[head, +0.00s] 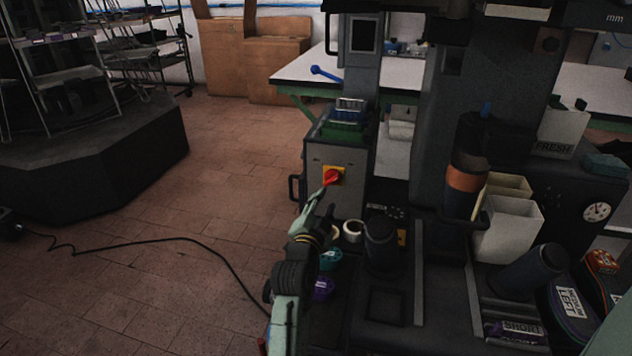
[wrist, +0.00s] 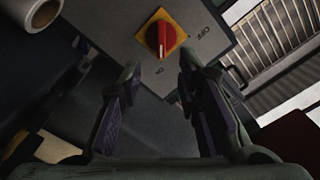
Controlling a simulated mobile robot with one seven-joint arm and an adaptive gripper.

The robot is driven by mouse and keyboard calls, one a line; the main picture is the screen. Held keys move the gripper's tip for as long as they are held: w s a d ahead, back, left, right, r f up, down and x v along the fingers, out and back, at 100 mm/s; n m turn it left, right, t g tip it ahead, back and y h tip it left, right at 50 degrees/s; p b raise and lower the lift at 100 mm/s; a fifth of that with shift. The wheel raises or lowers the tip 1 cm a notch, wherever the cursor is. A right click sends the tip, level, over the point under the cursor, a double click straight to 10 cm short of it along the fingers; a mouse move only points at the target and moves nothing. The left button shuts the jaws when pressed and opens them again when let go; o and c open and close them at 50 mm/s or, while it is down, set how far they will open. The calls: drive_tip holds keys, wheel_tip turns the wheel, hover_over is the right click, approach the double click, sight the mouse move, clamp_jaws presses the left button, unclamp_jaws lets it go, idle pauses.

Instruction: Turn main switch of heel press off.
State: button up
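The main switch (head: 331,177) is a red rotary knob on a yellow square plate, on the grey front of a box on the heel press. In the wrist view the knob (wrist: 162,37) lies just beyond my fingertips, with its grip running roughly up and down the picture. An OFF mark (wrist: 203,33) is right of the plate; a smaller mark below it is hard to read. My gripper (wrist: 158,82) is open and empty, its two fingers apart below the knob and not visibly touching it. In the head view my gripper (head: 319,196) is close in front of the switch, its fingers small and partly merged with the knob.
A green tray (head: 343,128) sits on the switch box. A tape roll (head: 353,231) and a dark cylinder (head: 381,243) stand right of my arm. A cream bin (head: 509,230) is farther right. A cable (head: 180,240) crosses the open tiled floor at left.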

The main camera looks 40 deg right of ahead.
sight(333, 181)
drive_tip(key=p+x, duration=0.2)
drive_tip(key=x, duration=0.8)
drive_tip(key=shift+r, duration=0.1)
clamp_jaws()
